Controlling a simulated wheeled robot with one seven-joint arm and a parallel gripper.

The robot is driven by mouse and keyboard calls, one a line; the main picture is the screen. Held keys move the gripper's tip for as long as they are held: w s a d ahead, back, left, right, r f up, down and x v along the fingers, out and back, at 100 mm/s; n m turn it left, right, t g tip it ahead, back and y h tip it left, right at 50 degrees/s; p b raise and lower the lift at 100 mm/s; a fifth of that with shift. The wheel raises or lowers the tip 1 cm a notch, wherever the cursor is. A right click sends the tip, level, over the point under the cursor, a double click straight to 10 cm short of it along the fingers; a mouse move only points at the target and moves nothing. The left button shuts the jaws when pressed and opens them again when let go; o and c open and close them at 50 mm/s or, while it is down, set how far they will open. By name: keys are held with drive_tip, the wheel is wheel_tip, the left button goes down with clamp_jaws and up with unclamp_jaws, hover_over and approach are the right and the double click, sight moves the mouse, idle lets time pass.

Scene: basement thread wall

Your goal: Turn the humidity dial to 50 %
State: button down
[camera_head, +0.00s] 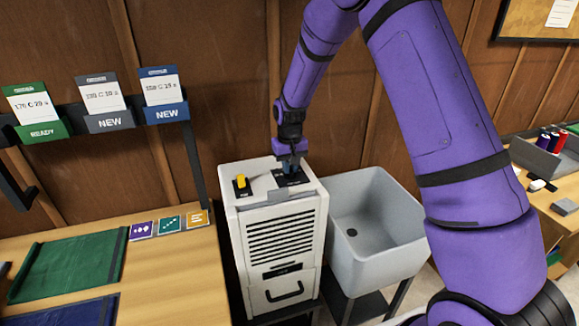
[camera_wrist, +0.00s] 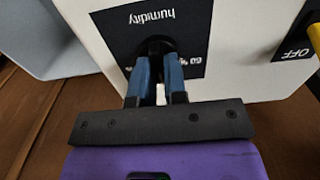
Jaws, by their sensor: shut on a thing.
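The humidity dial (camera_wrist: 156,46) is a dark knob on a black label plate (camera_wrist: 120,25) marked "humidity", which shows upside down in the wrist view. A "60 %" mark shows beside the fingers on the plate. My gripper (camera_wrist: 158,62) has its two blue fingers shut on the dial from either side. They hide most of the knob, so its pointer and setting cannot be read. In the head view my gripper (camera_head: 290,167) reaches down onto the top of the white dehumidifier (camera_head: 232,225), at its back right.
A yellow switch (camera_head: 241,181) stands on the dehumidifier's left top; its plate reads "OFF" in the wrist view (camera_wrist: 296,52). A grey sink (camera_head: 375,215) stands close on the right. A wooden bench (camera_head: 180,270) with cards and a green mat (camera_head: 70,262) is on the left.

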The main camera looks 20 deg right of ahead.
idle(0.4)
drive_tip(key=c, duration=1.2)
unclamp_jaws()
drive_tip(key=shift+o, duration=0.2)
wheel_tip(320, 180, up, 11)
drive_tip(key=shift+f, duration=0.1)
